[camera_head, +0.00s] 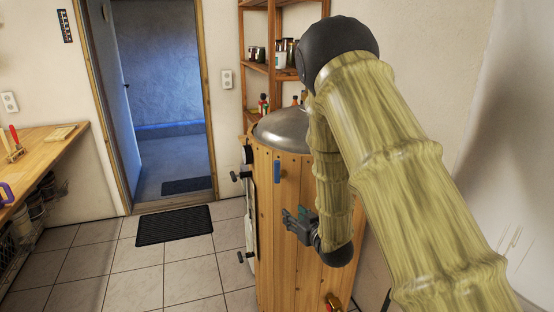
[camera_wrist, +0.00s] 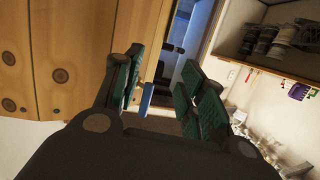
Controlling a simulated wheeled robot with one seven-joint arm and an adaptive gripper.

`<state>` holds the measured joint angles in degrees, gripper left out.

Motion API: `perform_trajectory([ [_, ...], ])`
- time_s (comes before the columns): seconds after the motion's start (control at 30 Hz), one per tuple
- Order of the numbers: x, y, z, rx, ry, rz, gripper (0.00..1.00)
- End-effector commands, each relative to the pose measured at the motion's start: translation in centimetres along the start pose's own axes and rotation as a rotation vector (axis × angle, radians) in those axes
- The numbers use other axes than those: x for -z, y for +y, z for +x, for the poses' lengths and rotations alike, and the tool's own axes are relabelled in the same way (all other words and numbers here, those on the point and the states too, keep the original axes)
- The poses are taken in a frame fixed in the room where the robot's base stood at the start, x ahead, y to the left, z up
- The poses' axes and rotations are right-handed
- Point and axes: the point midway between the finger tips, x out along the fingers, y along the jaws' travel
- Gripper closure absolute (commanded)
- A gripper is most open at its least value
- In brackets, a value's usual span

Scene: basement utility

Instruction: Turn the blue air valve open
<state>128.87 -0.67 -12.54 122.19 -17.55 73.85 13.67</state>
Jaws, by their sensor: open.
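The blue air valve (camera_head: 277,172) is a small upright blue handle on the front of the wooden-clad tank (camera_head: 275,240), just under its metal dome. In the wrist view the blue handle (camera_wrist: 146,98) shows between my fingers in the picture, nearer the left finger. My gripper (camera_head: 292,222) is below and slightly right of the valve in the head view, beside the tank. Its fingers (camera_wrist: 162,70) are spread apart with nothing held. I cannot tell any contact between the fingers and the handle.
Black knobs (camera_head: 240,176) stick out at the tank's left side. A brass fitting with red (camera_head: 333,302) sits low on the tank. A wooden shelf (camera_head: 257,68) stands behind. A workbench (camera_head: 45,150) is at the left. The tiled floor around the black mat (camera_head: 174,226) is clear.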

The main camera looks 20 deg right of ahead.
Motion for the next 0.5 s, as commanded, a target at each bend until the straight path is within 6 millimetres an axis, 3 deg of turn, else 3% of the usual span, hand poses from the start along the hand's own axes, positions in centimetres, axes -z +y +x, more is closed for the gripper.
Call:
perform_trajectory([
  [0.03, 3.7, 0.1, 0.4, 0.015, 0.057, -0.01, 0.59],
  [0.1, 7.1, 0.3, 0.8, 0.033, 0.119, -0.019, 0.59],
  [0.2, 10.3, 0.4, 1.0, 0.052, 0.177, -0.028, 0.59],
  [0.3, 11.8, 0.4, 1.3, 0.061, 0.204, -0.032, 0.59],
  [0.5, 12.5, 0.3, 2.9, 0.064, 0.209, -0.033, 0.59],
])
